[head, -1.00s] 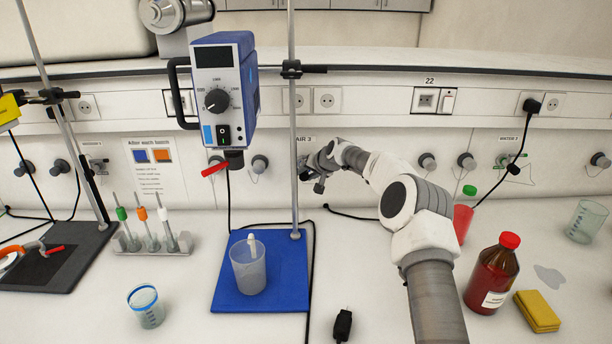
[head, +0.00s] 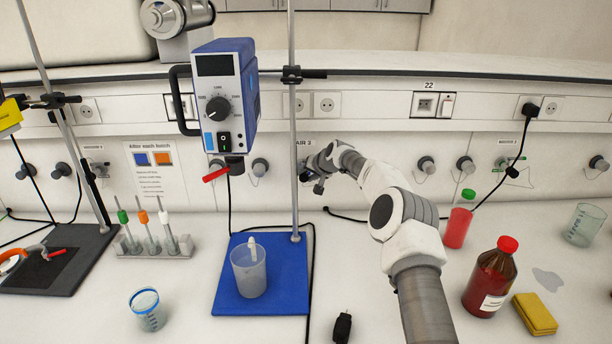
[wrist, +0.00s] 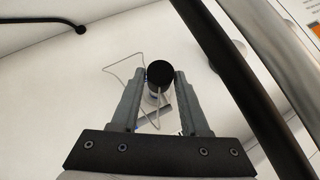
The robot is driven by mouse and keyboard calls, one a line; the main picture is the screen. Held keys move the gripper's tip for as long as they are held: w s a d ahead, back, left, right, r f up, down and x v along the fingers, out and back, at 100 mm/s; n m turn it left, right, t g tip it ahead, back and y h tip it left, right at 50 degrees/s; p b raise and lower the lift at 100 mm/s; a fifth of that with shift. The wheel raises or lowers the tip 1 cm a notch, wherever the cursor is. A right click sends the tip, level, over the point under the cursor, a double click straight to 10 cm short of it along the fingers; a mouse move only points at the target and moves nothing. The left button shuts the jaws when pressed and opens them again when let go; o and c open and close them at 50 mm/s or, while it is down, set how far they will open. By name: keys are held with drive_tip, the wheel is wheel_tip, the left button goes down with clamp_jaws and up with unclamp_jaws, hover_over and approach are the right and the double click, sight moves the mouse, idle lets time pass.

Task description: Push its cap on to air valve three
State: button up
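The air valve three station is on the back wall under its "AIR 3" label (head: 304,142); my arm hides the valve in the head view. In the wrist view a round black cap (wrist: 160,73) faces the camera, with a pale body below it and a thin wire tether (wrist: 124,70) looping around. My gripper (wrist: 161,76) has one finger on each side of the cap, close against it, and appears shut on it. It also shows at the wall in the head view (head: 312,166). Whether the cap is seated on the valve is hidden.
A metal stand rod (head: 294,190) rises just left of my gripper, beside the blue stirrer (head: 224,95). A beaker (head: 249,271) stands on the blue base. A red bottle (head: 459,225) and a brown bottle (head: 490,280) stand right of my arm.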

drive_tip(key=o, duration=0.3)
drive_tip(key=shift+o, duration=0.2)
